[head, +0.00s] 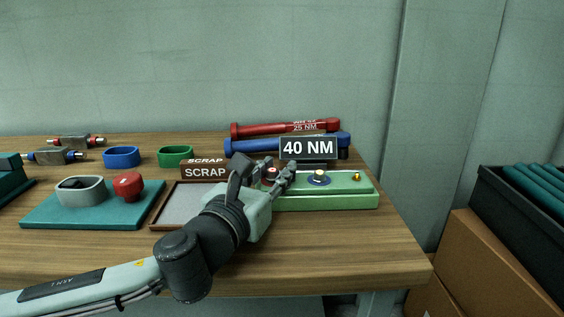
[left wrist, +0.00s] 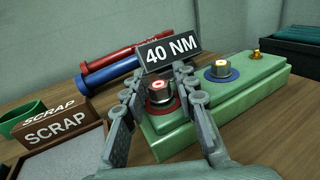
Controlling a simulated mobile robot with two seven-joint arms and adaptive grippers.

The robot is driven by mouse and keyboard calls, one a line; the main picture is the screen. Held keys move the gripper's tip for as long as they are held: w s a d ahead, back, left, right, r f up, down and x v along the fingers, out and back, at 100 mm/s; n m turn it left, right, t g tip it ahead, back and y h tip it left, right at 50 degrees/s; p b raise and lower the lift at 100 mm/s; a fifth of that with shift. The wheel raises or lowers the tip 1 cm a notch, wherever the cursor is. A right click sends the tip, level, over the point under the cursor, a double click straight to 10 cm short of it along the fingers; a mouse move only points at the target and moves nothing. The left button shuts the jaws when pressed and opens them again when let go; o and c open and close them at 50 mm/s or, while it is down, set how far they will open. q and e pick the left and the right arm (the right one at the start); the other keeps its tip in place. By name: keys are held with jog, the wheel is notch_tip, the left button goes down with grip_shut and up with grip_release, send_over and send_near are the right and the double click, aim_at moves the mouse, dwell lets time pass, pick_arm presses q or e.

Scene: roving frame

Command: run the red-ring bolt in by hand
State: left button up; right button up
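The red-ring bolt (left wrist: 160,88) stands in the left end of the green block (left wrist: 232,95); its metal head shows a bright red top. In the head view the bolt (head: 271,173) is partly hidden by my gripper. My left gripper (left wrist: 160,82) is open, with one finger on each side of the bolt and small gaps seeming to show; I cannot tell whether either finger touches it. In the head view my left gripper (head: 275,168) reaches over the block's left end. A blue-ring bolt (head: 319,178) stands farther right on the block. My right gripper is out of view.
A 40 NM sign (head: 308,148) stands close behind the bolt. Blue (head: 260,144) and red (head: 285,128) torque wrenches lie behind it. The scrap tray (head: 176,206) is left of the block. A brass fitting (head: 356,176) sits at the block's right end.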

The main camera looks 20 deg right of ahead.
pick_arm(q)
jog(key=shift+x, duration=1.5)
jog(key=shift+c, duration=0.2)
grip_shut()
